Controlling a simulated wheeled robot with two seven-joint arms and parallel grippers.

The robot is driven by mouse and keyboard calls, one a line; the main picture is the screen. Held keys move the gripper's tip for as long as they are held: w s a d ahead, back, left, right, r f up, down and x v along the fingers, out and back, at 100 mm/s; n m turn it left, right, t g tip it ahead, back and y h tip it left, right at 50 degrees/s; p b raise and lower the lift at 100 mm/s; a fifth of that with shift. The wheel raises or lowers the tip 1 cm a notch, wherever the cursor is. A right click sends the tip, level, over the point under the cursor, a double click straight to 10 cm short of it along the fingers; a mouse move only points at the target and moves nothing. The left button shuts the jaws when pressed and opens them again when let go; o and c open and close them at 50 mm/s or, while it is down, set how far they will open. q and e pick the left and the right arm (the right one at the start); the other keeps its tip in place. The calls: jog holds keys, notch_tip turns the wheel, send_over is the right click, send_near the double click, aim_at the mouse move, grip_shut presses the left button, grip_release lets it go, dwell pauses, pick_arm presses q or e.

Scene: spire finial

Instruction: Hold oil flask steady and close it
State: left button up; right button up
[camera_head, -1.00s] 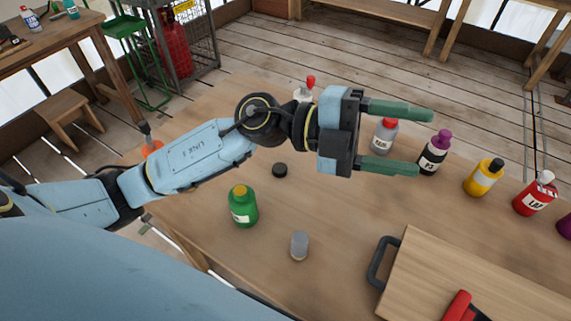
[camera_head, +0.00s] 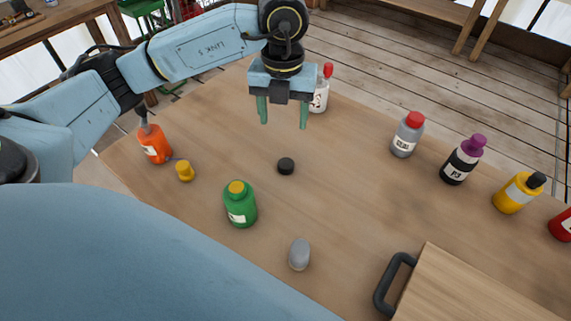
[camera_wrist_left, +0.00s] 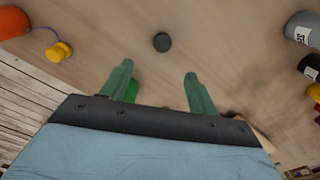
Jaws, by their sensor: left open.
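My left gripper (camera_head: 284,125) is open and empty above the far part of the table, its green fingers pointing down. Its fingers also show in the left wrist view (camera_wrist_left: 155,85). I cannot tell for sure which bottle is the oil flask. A green bottle (camera_head: 241,208) with a yellowish top stands upright at the near side. An orange bottle (camera_head: 155,145) with a grey spout stands at the left. Loose on the table are a black cap (camera_head: 286,166), a yellow cap (camera_head: 185,171) and a grey cap-like piece (camera_head: 299,255). My right gripper is not in view.
A white bottle with a red top (camera_head: 320,92) stands just right of my gripper. Grey (camera_head: 407,137), black-and-purple (camera_head: 460,163) and yellow (camera_head: 515,195) bottles line the right side. A wooden board (camera_head: 480,290) with a dark handle lies at near right. The table's middle is mostly clear.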

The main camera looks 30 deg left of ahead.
pick_arm(q)
jog(key=b, duration=0.1)
send_over(286, 164)
jog(key=f, duration=0.7)
jog(key=shift+w+a+f, duration=0.1)
jog(key=shift+a+f, duration=0.1)
jog(key=shift+f, duration=0.45)
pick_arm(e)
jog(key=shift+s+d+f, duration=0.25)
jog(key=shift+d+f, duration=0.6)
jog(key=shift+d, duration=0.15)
pick_arm(q)
jog(key=shift+f, duration=0.15)
jog(key=f, duration=0.2)
jog(key=f+b, duration=0.1)
jog(key=f, duration=0.2)
jog(key=shift+d, duration=0.2)
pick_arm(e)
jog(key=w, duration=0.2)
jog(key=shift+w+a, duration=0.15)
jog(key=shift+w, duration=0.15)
